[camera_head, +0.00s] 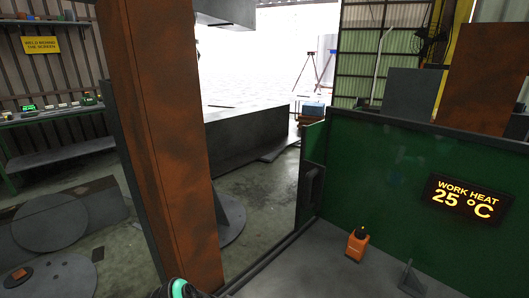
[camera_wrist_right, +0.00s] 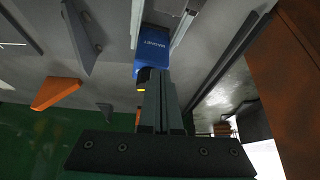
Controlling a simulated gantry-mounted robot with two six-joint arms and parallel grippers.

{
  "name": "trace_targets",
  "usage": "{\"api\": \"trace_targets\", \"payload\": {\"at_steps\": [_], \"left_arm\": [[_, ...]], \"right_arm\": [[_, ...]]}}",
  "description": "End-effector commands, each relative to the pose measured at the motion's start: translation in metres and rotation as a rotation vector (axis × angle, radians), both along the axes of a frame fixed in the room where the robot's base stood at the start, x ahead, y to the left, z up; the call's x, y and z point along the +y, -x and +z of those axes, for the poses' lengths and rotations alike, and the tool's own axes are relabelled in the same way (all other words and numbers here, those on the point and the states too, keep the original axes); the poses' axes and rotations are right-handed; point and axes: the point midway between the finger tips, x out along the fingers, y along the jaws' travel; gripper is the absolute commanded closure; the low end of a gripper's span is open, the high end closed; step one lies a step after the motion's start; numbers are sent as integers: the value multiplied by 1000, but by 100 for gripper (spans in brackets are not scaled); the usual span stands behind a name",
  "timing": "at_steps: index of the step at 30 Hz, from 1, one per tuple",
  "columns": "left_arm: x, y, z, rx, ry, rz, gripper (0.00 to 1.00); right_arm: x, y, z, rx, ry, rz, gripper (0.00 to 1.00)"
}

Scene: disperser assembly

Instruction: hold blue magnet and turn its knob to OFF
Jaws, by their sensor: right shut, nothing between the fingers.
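The blue magnet (camera_wrist_right: 152,44) shows near the top middle of the right wrist view, with its name printed on its side. Its black knob (camera_wrist_right: 143,74) has a yellow mark and faces the lower part of the picture. My right gripper (camera_wrist_right: 158,75) is shut with nothing in it, its fingertips beside the knob. They overlap the knob in the picture, and I cannot tell whether they touch it. Pale grey bars flank the magnet; I cannot tell for sure whether they are my left gripper's fingers. The magnet is not visible in the head view.
An orange block (camera_head: 357,246) with a black knob stands on the grey table (camera_head: 310,270) near the green wall (camera_head: 385,160). Grey angled plates (camera_wrist_right: 78,35) and an orange wedge (camera_wrist_right: 56,92) stand left of the magnet. A rusty column (camera_head: 158,130) rises left of the table.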

Motion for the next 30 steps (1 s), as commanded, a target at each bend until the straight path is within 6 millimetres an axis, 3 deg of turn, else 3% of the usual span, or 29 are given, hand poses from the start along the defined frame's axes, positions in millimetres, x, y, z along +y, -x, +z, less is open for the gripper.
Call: {"api": "trace_targets", "payload": {"at_steps": [30], "left_arm": [[-1, 1, -3, 4, -3, -3, 100]], "right_arm": [[-10, 1, -1, -1, 2, -3, 100]]}}
